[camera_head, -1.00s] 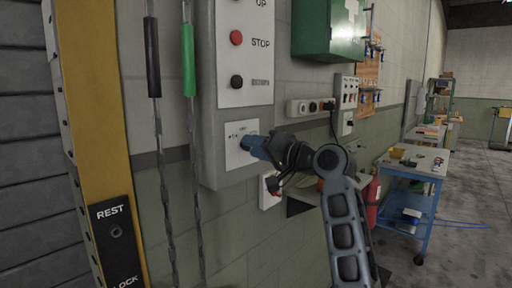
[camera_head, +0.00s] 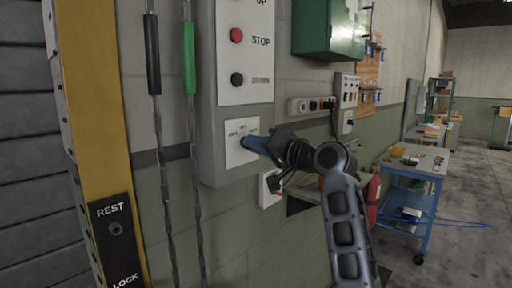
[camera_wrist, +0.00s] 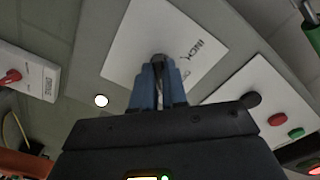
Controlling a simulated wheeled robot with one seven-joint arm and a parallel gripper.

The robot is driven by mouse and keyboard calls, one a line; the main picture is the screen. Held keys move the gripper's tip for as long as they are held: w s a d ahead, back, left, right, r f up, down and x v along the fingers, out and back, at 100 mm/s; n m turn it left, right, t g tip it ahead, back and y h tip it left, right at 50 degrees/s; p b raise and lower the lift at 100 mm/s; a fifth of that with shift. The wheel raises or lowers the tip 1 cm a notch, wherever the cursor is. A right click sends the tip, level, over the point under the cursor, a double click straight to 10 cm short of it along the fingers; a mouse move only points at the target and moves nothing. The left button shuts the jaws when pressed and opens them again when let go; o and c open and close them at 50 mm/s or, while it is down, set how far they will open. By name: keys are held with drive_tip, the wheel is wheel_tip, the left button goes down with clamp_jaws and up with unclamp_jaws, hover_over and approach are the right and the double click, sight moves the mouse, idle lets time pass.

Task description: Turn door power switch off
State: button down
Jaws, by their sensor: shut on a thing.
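The door control box (camera_head: 207,75) is a tall grey panel on the wall. Its upper white plate carries a red STOP button (camera_head: 236,35) and a black DOWN button (camera_head: 237,80). Below is a white switch plate (camera_head: 236,150) with small printed labels. My gripper (camera_head: 248,143) is at this plate, its blue fingers pointing at it. In the wrist view, the fingers (camera_wrist: 158,85) are closed around a dark switch knob (camera_wrist: 158,58) in the middle of the plate. Most of the knob is hidden between the fingers, so its setting cannot be read.
A yellow post (camera_head: 93,110) and hanging chains with black and green handles (camera_head: 188,58) are left of the box. A wall switch with a red handle (camera_wrist: 12,76) is below right. A blue cart (camera_head: 408,190) and red extinguisher (camera_head: 373,195) stand further right.

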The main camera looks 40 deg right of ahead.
drive_tip(key=shift+f+n+b, duration=0.1)
drive_tip(key=shift+n+b, duration=2.9)
drive_tip(key=shift+n, duration=1.5)
drive_tip(key=c, duration=1.2)
unclamp_jaws()
drive_tip(key=shift+o, duration=0.2)
drive_tip(key=shift+d, duration=0.1)
drive_tip(key=s+b, duration=0.1)
drive_tip(key=s, duration=0.6)
drive_tip(key=shift+s, duration=0.35)
